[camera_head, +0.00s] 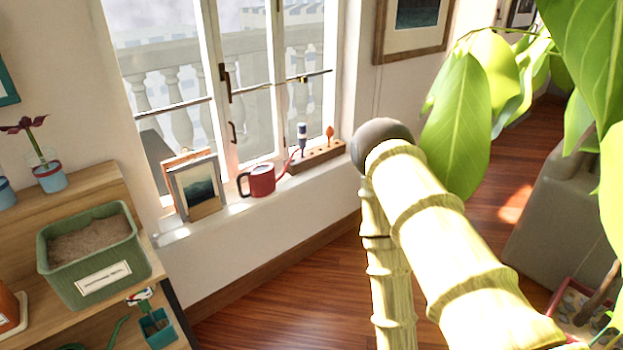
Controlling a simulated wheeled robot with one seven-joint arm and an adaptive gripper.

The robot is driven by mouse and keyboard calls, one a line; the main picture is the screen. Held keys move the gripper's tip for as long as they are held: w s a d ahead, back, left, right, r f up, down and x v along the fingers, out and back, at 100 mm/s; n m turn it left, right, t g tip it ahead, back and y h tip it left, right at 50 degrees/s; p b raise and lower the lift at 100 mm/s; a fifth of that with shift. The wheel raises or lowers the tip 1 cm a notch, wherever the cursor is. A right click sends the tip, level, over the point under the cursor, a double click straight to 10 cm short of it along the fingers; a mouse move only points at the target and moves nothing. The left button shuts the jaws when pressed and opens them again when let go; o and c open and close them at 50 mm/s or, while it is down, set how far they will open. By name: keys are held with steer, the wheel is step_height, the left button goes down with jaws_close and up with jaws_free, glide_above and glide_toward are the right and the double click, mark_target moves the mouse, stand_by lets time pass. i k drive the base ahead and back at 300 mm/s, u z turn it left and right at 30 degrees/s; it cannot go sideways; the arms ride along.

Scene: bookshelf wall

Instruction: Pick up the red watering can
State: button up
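The red watering can (262,181) stands upright on the white window sill (228,214), in front of the window. Its dark handle is on the left and its thin spout rises to the right. A framed dark picture (196,186) stands just left of it. A wooden block (318,156) with small tools upright in it is just right of it, by the spout. My gripper is not in view.
Thick bamboo poles (440,230) with a dark round knob fill the middle right foreground. Large green leaves (460,125) hang at the right. A wooden shelf (100,180) with a green soil box (92,262) is at left. Wooden floor (290,305) shows between.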

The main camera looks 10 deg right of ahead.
mark_target(262, 182)
steer(key=z, duration=0.05)
steer(key=i, duration=0.95)
steer(key=u, duration=0.05)
steer(key=k, duration=0.45)
steer(key=z, duration=1.05)
steer(key=i, duration=1.2)
steer(key=u, duration=0.55)
